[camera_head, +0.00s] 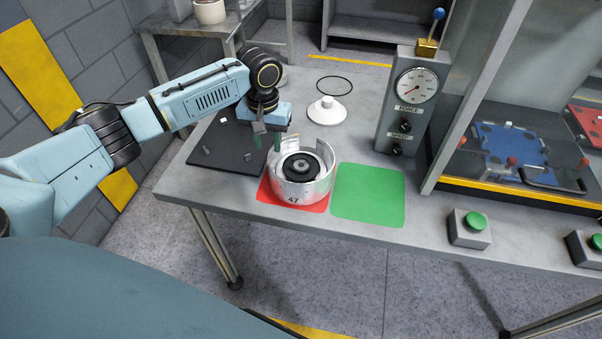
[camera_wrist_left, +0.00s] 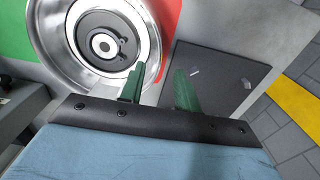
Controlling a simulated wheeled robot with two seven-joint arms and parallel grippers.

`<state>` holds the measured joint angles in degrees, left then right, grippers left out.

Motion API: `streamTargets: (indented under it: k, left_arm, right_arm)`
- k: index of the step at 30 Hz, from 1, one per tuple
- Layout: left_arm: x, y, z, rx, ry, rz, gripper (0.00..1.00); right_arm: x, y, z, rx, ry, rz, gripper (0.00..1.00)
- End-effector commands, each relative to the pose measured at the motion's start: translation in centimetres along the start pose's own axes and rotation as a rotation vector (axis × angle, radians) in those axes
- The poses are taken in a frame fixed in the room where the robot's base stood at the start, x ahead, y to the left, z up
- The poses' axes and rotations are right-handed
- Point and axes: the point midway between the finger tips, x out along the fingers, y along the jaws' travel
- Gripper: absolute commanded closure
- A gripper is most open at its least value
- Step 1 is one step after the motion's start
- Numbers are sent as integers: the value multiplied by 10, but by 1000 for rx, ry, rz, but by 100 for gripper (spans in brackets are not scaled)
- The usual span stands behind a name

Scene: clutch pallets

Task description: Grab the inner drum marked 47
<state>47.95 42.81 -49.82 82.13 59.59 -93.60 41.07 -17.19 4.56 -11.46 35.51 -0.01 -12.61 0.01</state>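The silver drum marked 47 (camera_head: 295,191) stands upright on the red square (camera_head: 264,191) near the table's front edge. A dark round part with a pale centre (camera_head: 300,167) sits inside it. My left gripper (camera_head: 267,142) is open and empty, with green fingers pointing down just behind and left of the drum. In the left wrist view, one finger of the gripper (camera_wrist_left: 157,75) overlaps the drum's rim (camera_wrist_left: 152,55) and the other is outside the drum. Whether the finger touches the rim I cannot tell. My right gripper is not in view.
A black mat (camera_head: 226,158) with small parts lies left of the drum. A green square (camera_head: 368,194) is empty on its right. A white cone-shaped part (camera_head: 327,111) and a black ring (camera_head: 335,84) lie behind. A gauge box (camera_head: 412,100) stands at the right.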

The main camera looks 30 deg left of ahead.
Motion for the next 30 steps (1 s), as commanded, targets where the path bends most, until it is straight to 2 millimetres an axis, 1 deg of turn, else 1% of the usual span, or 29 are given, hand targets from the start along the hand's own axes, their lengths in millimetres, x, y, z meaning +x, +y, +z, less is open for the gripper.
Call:
streamTargets:
  k: [1,6,9,15,16,17,23,30]
  left_arm:
    - [9,2,2,0,-3,-1,68]
    - [32,3,3,-1,-2,0,68]
    - [38,3,3,0,-1,-1,68]
    - [38,3,3,0,0,0,68]
    - [38,3,3,0,0,0,69]
    - [38,3,3,0,0,0,73]
    - [38,3,2,0,0,0,99]
    - [38,3,2,0,1,0,100]
  right_arm:
    - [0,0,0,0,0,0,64]
    - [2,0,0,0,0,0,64]
    - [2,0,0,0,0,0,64]
    - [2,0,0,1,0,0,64]
    - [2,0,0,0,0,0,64]
    - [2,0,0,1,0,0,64]
    - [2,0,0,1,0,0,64]
    - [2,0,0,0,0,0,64]
